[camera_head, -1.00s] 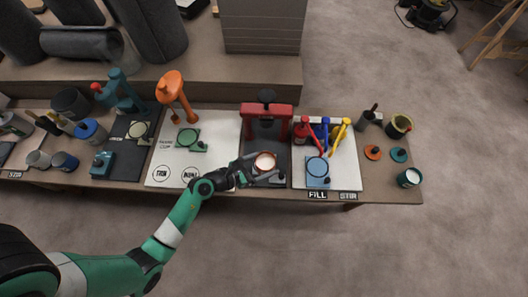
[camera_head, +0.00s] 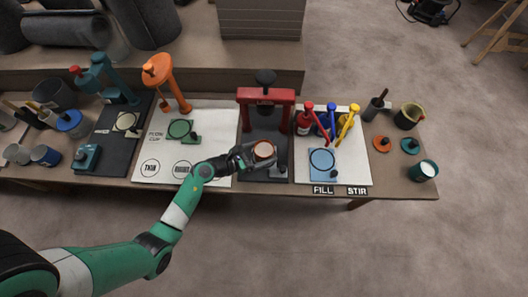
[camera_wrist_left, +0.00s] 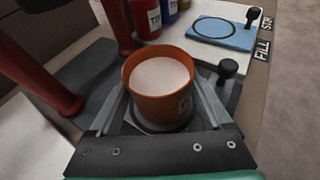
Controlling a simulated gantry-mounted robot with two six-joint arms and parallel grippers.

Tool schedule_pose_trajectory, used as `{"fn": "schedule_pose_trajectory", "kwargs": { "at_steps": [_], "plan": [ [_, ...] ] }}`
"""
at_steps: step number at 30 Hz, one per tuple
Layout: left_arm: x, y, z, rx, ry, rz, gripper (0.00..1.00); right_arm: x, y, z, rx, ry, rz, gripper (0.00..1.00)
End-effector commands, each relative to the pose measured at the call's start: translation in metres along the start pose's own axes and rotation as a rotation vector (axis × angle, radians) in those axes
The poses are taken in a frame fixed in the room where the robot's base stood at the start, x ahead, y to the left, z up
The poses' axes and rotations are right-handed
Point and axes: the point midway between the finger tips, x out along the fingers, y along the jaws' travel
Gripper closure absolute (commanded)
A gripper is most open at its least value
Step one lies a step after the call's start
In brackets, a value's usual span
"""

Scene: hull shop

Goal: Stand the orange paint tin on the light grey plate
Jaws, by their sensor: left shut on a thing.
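The orange paint tin (camera_head: 263,150) stands upright with a pale top. It fills the middle of the left wrist view (camera_wrist_left: 160,88). My left gripper (camera_head: 256,155) is shut on it, with one finger along each side. The light grey plate (camera_head: 278,173), with a black knob, lies in front of the red press. In the left wrist view the tin is over the plate's dark ring (camera_wrist_left: 134,122); I cannot tell whether its base touches. Fingers and tin hide most of the plate. My right gripper is not in view.
The red press (camera_head: 266,96) stands just behind the tin. On the right, a white board holds a blue plate (camera_head: 322,164) and several coloured tins. On the left, a white board holds a green plate (camera_head: 181,130). An orange stand (camera_head: 168,80) rises behind it.

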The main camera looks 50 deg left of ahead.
Motion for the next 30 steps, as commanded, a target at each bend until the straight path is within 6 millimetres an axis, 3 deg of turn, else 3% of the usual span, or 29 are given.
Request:
{"fn": "schedule_pose_trajectory", "kwargs": {
  "at_steps": [3, 4, 6, 17, 30],
  "plan": [
    [0.002, 0.000, -0.003, 0.000, -0.001, 0.000, 0.91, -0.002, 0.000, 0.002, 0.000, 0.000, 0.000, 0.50],
    [0.001, 0.000, -0.003, 0.000, 0.000, 0.000, 0.14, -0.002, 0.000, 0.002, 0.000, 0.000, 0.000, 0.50],
    [0.001, 0.000, -0.003, 0.000, 0.000, 0.000, 0.01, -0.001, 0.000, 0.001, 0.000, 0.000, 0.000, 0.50],
    [-0.007, 0.001, 0.002, -0.002, 0.001, 0.002, 0.00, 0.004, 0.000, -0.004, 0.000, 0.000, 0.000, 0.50],
    [-0.104, 0.002, 0.003, -0.004, 0.001, 0.006, 0.00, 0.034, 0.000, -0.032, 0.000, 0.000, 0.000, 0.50]
  ]
}}
